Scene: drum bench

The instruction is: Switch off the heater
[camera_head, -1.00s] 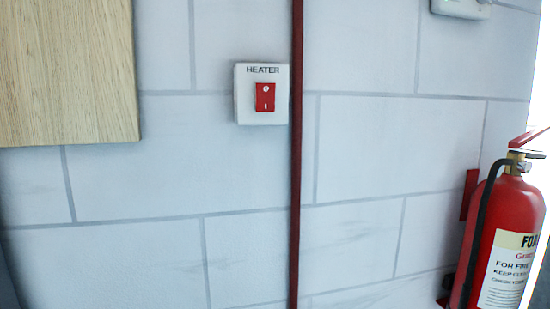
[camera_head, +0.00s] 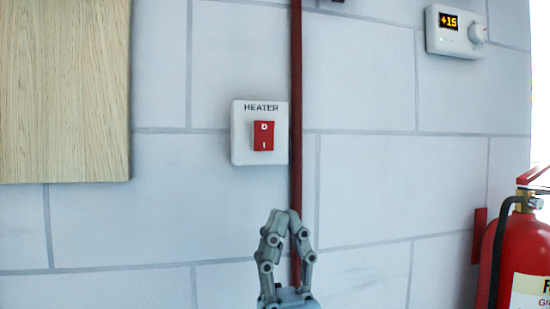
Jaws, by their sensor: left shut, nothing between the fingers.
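The heater switch (camera_head: 263,136) is a red rocker marked 0 above and I below. It sits on a white plate (camera_head: 241,147) labelled HEATER on the tiled wall. I cannot tell clearly which half of the rocker is pressed in. My left gripper (camera_head: 283,213) is at the bottom middle, fingers pointing up, shut with tips together and empty. In the picture its tips are below the plate, slightly to the right of the rocker, apart from it. My right gripper is not in view.
A dark red vertical pipe (camera_head: 296,70) runs right beside the switch plate. A wooden panel (camera_head: 65,90) is at left. A white thermostat (camera_head: 455,31) reading +15 is at upper right. A red fire extinguisher (camera_head: 515,260) hangs at lower right. The wall around the switch is otherwise bare.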

